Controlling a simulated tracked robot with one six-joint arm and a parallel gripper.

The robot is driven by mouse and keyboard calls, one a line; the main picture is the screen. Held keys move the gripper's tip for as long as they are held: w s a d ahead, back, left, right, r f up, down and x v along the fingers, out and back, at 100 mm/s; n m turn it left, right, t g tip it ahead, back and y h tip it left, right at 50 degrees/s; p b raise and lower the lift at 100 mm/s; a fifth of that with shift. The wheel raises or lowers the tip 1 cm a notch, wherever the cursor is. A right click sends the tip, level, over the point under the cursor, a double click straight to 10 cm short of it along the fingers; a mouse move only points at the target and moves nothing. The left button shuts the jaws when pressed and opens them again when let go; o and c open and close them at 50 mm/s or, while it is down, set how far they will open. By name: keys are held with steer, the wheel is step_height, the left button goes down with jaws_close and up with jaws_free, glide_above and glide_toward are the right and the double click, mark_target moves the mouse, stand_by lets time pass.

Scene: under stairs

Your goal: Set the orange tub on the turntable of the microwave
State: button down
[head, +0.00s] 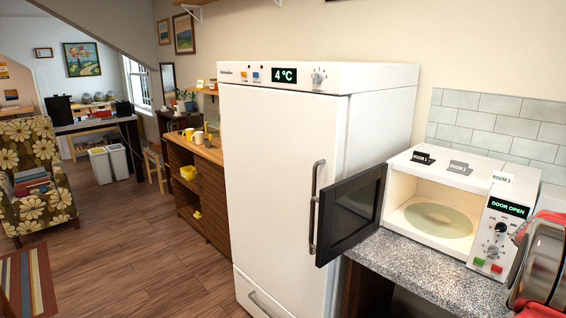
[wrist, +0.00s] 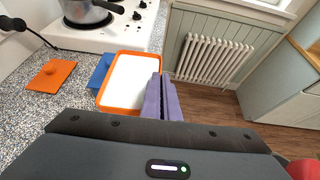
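The orange tub (wrist: 103,98) shows in the wrist view with an orange rim around a broad white face. My gripper (wrist: 162,82) has its two purple fingers close together at the tub's right rim, seemingly pinching it; the fingers hide that part of the rim. Whether the tub rests on the counter or hangs above it is unclear. In the head view the microwave (head: 417,163) stands on the counter at the right, its dark door (head: 352,213) swung open to the left. The pale round turntable (head: 438,220) inside is bare. Its display reads DOOR OPEN.
A tall white fridge (head: 285,170) stands left of the open microwave door. In the wrist view a blue object (wrist: 99,72) touches the tub's left side, an orange lid-like piece (wrist: 52,76) lies on the speckled counter (wrist: 30,110), and a pot (wrist: 90,12) sits on the white hob.

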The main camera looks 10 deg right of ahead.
steer(key=w+a+f+n+t+y, duration=0.1)
steer(key=w+a+f+n+t, duration=0.2)
steer(key=w+a+n+t, duration=0.4)
steer(key=w+a+f+n+t+y, duration=0.1)
steer(key=w+a+f+n+t, duration=0.3)
steer(key=w+a, duration=1.6)
steer(key=w+a+f+n+t+y, duration=0.1)
steer(key=w+a+f+n+t, duration=0.3)
steer(key=w+a+n+t, duration=0.8)
steer(key=w+a+n, duration=0.1)
steer(key=a+n, duration=0.2)
steer(key=a, duration=2)
steer(key=shift+w+a+f, duration=0.2)
steer(key=shift+w+a, duration=0.1)
steer(key=shift+a, duration=0.1)
